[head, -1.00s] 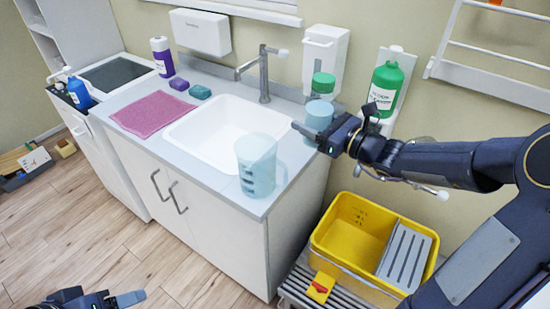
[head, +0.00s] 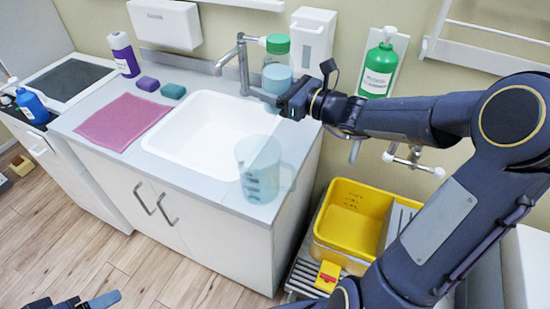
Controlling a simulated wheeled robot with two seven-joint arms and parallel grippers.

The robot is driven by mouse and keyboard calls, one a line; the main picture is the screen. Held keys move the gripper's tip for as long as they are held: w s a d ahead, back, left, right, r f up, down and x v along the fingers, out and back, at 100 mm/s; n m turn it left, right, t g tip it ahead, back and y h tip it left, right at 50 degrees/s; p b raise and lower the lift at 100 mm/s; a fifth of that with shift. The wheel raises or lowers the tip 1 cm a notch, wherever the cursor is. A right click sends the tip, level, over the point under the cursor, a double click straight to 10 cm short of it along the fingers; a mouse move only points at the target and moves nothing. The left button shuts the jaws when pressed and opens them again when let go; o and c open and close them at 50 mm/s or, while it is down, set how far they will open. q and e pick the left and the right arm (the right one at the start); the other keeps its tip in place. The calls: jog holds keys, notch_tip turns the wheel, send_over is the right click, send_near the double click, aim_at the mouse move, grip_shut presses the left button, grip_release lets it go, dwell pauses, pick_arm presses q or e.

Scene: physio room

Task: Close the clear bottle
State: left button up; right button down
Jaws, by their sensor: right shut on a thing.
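The clear bottle (head: 277,76) shows blue liquid in its lower part and a green cap (head: 277,44) at its top. It is upright by the back right of the sink; I cannot tell whether the cap is fully seated. My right gripper (head: 283,100) is shut on the bottle's lower part, coming from the right and hiding some of it. My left gripper (head: 100,300) shows only partly at the bottom left edge, away from the counter; its opening cannot be made out.
A see-through blue measuring jug (head: 258,172) stands at the counter's front right, near the sink (head: 205,140). A tap (head: 243,65) rises just left of the bottle. A wall dispenser (head: 311,40) and green bottle (head: 379,65) are behind. A yellow bucket (head: 345,225) stands below right.

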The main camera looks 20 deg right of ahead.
notch_tip(320, 180, down, 14)
jog(key=shift+b, duration=0.65)
jog(key=shift+f, duration=2)
jog(key=shift+f+b, duration=0.2)
jog(key=shift+b, duration=0.15)
jog(key=shift+c, duration=2.2)
grip_release()
jog(key=shift+r, duration=0.15)
